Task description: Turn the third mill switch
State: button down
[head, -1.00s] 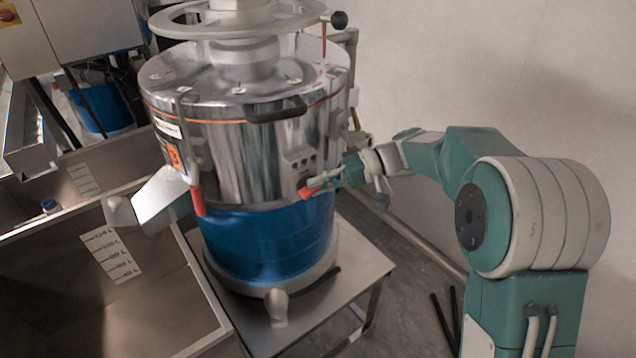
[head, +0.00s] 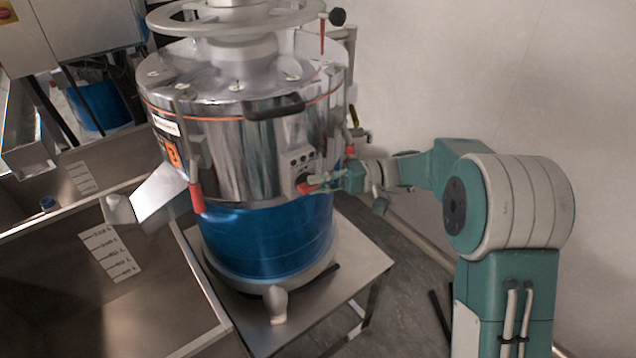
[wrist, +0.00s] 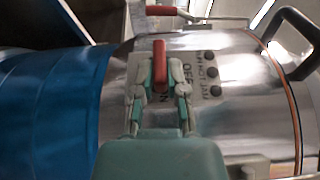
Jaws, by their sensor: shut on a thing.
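The third mill (head: 228,150) is a shiny steel drum above a blue lower section, with an orange "3" label (head: 173,153) on its left side. Its red switch (head: 305,187) sits on a small panel (head: 301,158) at the drum's right front. In the wrist view the red switch handle (wrist: 159,50) stands between my fingertips, with "OFF" and "ON" lettering beside it, partly covered. My gripper (wrist: 159,72) is shut on the red switch. In the head view my gripper (head: 328,181) reaches the panel from the right, and its fingertips are small and hard to make out.
A red-tipped lever (head: 196,197) hangs at the drum's front left, beside a metal chute (head: 160,200). A steel bin (head: 35,240) stands at left. The mill stands on a metal table (head: 345,262). A pale wall (head: 500,70) is behind my arm.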

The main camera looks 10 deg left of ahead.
jog(key=shift+f, duration=0.3)
jog(key=c, duration=0.7)
grip_release()
jog(key=shift+r, duration=0.1)
jog(key=shift+w+d, duration=0.1)
jog(key=v, duration=1.2)
